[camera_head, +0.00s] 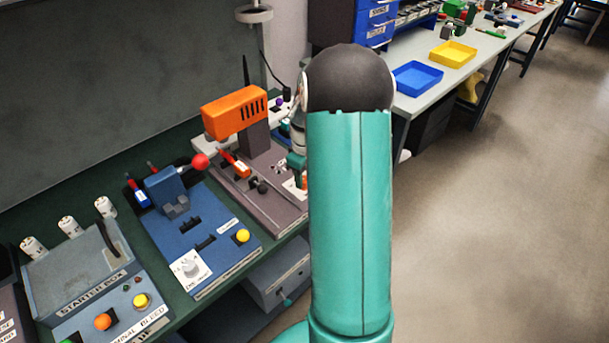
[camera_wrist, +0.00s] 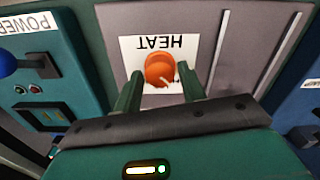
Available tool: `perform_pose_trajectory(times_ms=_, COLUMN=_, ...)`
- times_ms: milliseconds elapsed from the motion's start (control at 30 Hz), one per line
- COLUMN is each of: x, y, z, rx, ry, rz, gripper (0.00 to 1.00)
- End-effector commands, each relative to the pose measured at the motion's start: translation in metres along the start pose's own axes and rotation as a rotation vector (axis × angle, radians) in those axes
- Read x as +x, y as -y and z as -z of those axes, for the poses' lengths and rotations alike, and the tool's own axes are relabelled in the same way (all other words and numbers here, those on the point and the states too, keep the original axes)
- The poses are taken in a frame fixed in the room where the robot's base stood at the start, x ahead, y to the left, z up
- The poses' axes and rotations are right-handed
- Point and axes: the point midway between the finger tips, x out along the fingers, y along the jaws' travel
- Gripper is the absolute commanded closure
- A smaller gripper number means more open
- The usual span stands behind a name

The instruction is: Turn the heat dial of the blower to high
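The orange heat dial (camera_wrist: 158,67) sits on a white plate (camera_wrist: 128,48) whose HEAT label reads upside down in the wrist view. A pale pointer mark on the dial faces the lower right of that picture. My gripper (camera_wrist: 161,78) is open, with one green finger on each side of the dial and a small gap visible at both sides. I cannot tell how deep the fingertips reach. In the head view, the blower (camera_head: 235,112) has an orange head on a grey base, and my arm hides part of the base. Any low and high markings are not readable.
A teal unit labelled POWER (camera_wrist: 30,25) stands left in the wrist view, a blue unit (camera_wrist: 300,95) right. In the head view, a blue device with a red-knobbed lever (camera_head: 200,161) and the starter box (camera_head: 85,285) stand left. Blue (camera_head: 417,78) and yellow (camera_head: 452,54) trays lie beyond.

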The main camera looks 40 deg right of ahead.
Motion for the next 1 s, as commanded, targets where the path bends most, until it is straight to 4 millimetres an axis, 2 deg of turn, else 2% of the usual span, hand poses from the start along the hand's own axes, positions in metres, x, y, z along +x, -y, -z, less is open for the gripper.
perform_pose_trajectory(times_ms=33, x=-0.0001, y=0.0001, z=-0.0001, rx=0.0, ry=0.0, rz=0.0, gripper=0.7)
perform_pose_trajectory(times_ms=133, x=-0.0002, y=0.0001, z=-0.0001, rx=0.0, ry=0.0, rz=0.0, gripper=0.89)
perform_pose_trajectory(times_ms=167, x=-0.0002, y=0.0002, z=-0.0001, rx=0.0, ry=0.0, rz=0.0, gripper=0.91)
perform_pose_trajectory(times_ms=567, x=-0.0005, y=0.0004, z=0.0001, rx=0.062, ry=0.001, rz=0.0, gripper=0.91)
perform_pose_trajectory(times_ms=1000, x=-0.0007, y=0.0005, z=0.0004, rx=0.392, ry=0.0, rz=0.0, gripper=0.91)
